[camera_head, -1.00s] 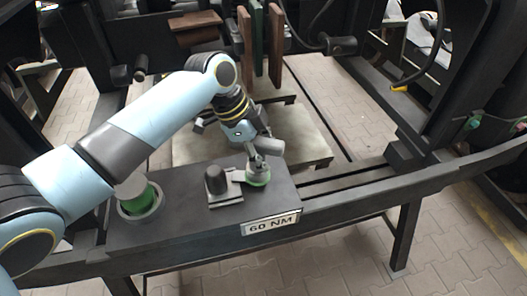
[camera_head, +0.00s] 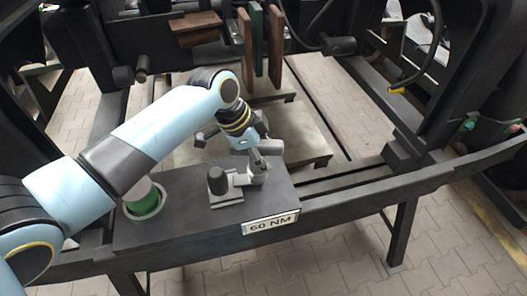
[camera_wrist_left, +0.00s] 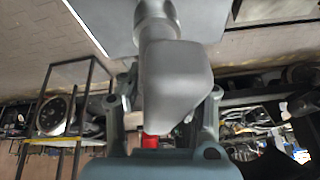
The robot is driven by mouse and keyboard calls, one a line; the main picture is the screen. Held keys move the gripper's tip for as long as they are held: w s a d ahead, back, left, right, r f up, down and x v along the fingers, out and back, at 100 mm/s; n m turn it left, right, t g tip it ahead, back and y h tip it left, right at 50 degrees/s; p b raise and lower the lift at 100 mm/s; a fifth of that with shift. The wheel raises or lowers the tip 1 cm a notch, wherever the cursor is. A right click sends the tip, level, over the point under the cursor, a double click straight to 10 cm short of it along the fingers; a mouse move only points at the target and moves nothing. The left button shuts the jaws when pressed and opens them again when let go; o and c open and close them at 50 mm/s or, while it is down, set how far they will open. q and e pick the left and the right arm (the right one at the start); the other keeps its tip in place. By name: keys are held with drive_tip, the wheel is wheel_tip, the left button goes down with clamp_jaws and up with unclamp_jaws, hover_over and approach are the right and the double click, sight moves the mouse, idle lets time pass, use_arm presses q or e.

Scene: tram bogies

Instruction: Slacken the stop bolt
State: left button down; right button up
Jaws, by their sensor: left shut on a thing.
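My left gripper (camera_head: 257,150) is shut on a grey tool (camera_head: 270,147). In the left wrist view the tool (camera_wrist_left: 178,80) is a thick rounded grey body between the two fingers, with a narrower round part leading up from it. In the head view the tool's lower end stands over a small round grey piece (camera_head: 258,178) on the dark bench block; this may be the stop bolt, and contact there cannot be told. A small bracket with a black knob (camera_head: 217,180) stands just left of it. My right gripper is not in view.
A plate reading "60 NM" (camera_head: 270,224) is on the block's front face. A green and white cylinder (camera_head: 142,196) stands in a ring at the block's left. Brown and green upright boards (camera_head: 260,48) stand behind. A dark rail (camera_head: 345,180) runs right.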

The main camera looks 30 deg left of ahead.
use_arm(q)
drive_tip(key=shift+w+r+n+p, duration=0.1)
drive_tip(key=shift+n+p, duration=0.55)
drive_tip(key=shift+n, duration=0.15)
drive_tip(key=shift+a+r+n+t+y+p, duration=0.1)
drive_tip(key=shift+n+t+y+p, duration=0.2)
drive_tip(key=shift+n+y+p, duration=0.3)
drive_tip(key=shift+n+p, duration=0.4)
drive_tip(key=shift+w, duration=0.1)
drive_tip(key=shift+a+n+t+p, duration=0.1)
drive_tip(key=shift+n+t+p, duration=0.2)
drive_tip(key=shift+n, duration=0.2)
drive_tip(key=shift+a+n+y, duration=0.1)
drive_tip(key=shift+n+y, duration=0.5)
drive_tip(key=shift+n, duration=0.6)
drive_tip(key=shift+w+a+n+y, duration=0.15)
drive_tip(key=shift+n+y, duration=0.25)
drive_tip(key=shift+n, duration=0.4)
drive_tip(key=shift+s+a+n+y, duration=0.1)
drive_tip(key=shift+n+y, duration=0.3)
drive_tip(key=shift+n, duration=0.4)
